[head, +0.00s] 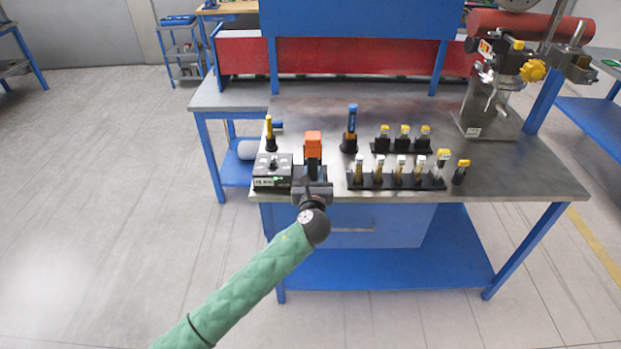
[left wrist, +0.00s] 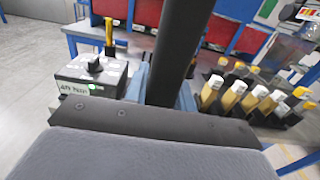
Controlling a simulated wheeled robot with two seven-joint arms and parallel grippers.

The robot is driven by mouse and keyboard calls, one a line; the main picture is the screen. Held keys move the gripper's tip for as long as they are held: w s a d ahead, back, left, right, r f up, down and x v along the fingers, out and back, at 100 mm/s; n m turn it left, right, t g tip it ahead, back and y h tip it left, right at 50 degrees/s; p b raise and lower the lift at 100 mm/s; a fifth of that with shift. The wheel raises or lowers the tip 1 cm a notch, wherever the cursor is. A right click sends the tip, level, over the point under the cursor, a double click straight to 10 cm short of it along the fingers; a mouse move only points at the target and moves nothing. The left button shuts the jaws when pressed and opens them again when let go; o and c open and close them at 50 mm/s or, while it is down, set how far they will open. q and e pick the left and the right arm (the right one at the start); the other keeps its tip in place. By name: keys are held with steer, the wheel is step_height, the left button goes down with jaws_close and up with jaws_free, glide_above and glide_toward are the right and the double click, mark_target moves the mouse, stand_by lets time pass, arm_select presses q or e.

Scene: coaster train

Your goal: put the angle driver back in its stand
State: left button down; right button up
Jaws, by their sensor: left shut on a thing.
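An orange-topped tool with a dark lower part (head: 313,143), which looks like the angle driver, stands upright at the front edge of the steel bench. My left gripper (head: 313,190) is at its lower end and shut on it. In the left wrist view a dark upright shaft (left wrist: 178,50), apparently part of this tool, rises from behind the gripper and runs out of the top. Blue-grey surfaces (left wrist: 188,98) show beside the shaft; I cannot tell whether they belong to the stand. The tool's lower end and any contact with a stand are hidden. My right gripper is not in view.
A black control box (head: 272,171) sits close left of the tool; it also shows in the left wrist view (left wrist: 92,78). A yellow-handled tool (head: 269,131) and a blue-handled tool (head: 352,120) stand behind. A rack of yellow-and-white pieces (head: 396,182) is close right.

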arm_select(q)
steer(key=shift+w+r+b, duration=0.1)
steer(key=shift+w+b, duration=0.25)
steer(key=shift+w, duration=0.5)
steer(key=w+b, duration=0.1)
steer(key=w, duration=0.3)
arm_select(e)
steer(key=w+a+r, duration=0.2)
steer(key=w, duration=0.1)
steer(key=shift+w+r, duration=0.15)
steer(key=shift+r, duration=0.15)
arm_select(q)
steer(key=shift+r, duration=0.15)
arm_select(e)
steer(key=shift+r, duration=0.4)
arm_select(q)
steer(key=shift+w, duration=5.05)
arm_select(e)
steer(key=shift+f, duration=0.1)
arm_select(q)
steer(key=shift+p, duration=0.35)
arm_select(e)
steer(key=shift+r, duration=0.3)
